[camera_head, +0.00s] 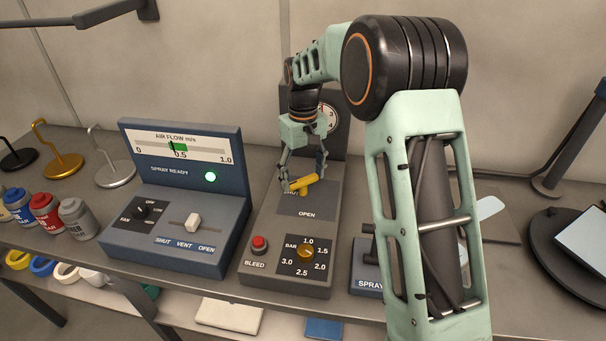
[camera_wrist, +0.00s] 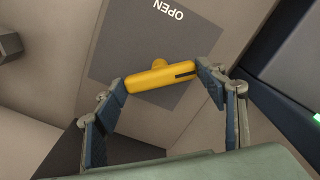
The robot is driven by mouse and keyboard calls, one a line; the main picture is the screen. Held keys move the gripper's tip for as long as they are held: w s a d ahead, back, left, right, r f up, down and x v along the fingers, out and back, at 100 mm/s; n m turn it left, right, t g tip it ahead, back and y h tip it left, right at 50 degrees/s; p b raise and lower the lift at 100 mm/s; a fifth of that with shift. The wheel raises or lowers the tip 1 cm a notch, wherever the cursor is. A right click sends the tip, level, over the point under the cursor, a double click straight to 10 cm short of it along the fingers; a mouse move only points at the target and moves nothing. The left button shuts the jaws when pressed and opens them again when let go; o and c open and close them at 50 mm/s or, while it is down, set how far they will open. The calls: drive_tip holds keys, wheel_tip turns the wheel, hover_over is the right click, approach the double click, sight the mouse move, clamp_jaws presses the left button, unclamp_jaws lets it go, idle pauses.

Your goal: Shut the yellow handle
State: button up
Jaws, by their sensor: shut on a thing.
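The yellow handle (camera_head: 302,185) is a short bar with a dark slot near one end. It sits on a dark label plate on the upper part of the grey regulator panel (camera_head: 262,224). The bar lies crosswise and slightly tilted, partly covering the word SHUT; the word OPEN is clear below it. My gripper (camera_head: 304,181) reaches down from above with one finger at each end of the bar. In the wrist view the handle (camera_wrist: 158,77) spans between the two fingertips, which are shut on its ends. The SHUT word is out of sight there.
The regulator panel also has a red BLEED button (camera_head: 259,243), a brass BAR knob (camera_head: 306,252) and a round gauge (camera_head: 328,117) behind my gripper. A blue air-flow panel (camera_head: 180,205) stands close on the left. My arm hides part of the SPRAY unit (camera_head: 366,281) at right.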

sight(304, 179)
drive_tip(key=m, duration=0.4)
drive_tip(key=shift+r+m, duration=0.1)
drive_tip(key=shift+m, duration=0.2)
drive_tip(key=shift+m+p, duration=0.35)
drive_tip(key=shift+m, duration=1.55)
drive_tip(key=o, duration=1.2)
drive_tip(key=shift+c, duration=0.2)
wheel_tip(304, 179, up, 12)
drive_tip(key=shift+d, duration=0.1)
